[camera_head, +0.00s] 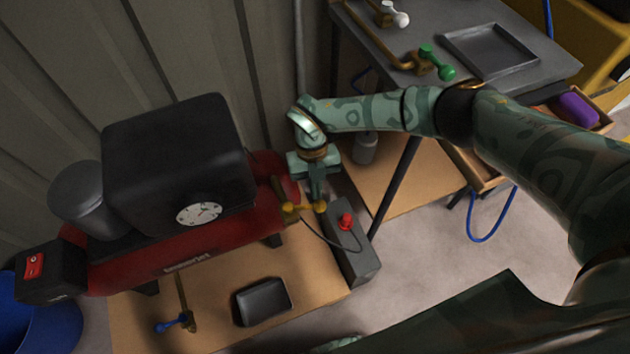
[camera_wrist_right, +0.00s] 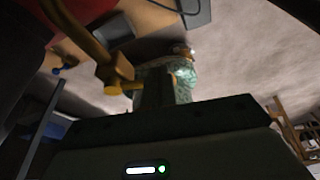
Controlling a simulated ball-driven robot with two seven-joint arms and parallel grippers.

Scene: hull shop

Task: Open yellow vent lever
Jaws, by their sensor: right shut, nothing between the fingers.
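The yellow vent lever (camera_head: 303,208) sits at the right end of the red compressor tank (camera_head: 165,252), next to a brass fitting. In the right wrist view the lever (camera_wrist_right: 122,87) shows large, left of the fingers. My right gripper (camera_head: 318,195) is shut and empty, pointing down at the lever's right end. Its fingers (camera_wrist_right: 156,88) are right beside the lever's end; I cannot tell whether they touch it. The fingers partly cover that end in the head view. My left gripper does not show.
A grey box with a red button (camera_head: 346,221) stands just right of the lever, with a thin cable. A black tray (camera_head: 262,301) and a blue lever (camera_head: 172,324) are in front of the tank. The green lever (camera_head: 437,62) is on the grey table (camera_head: 535,78) behind.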

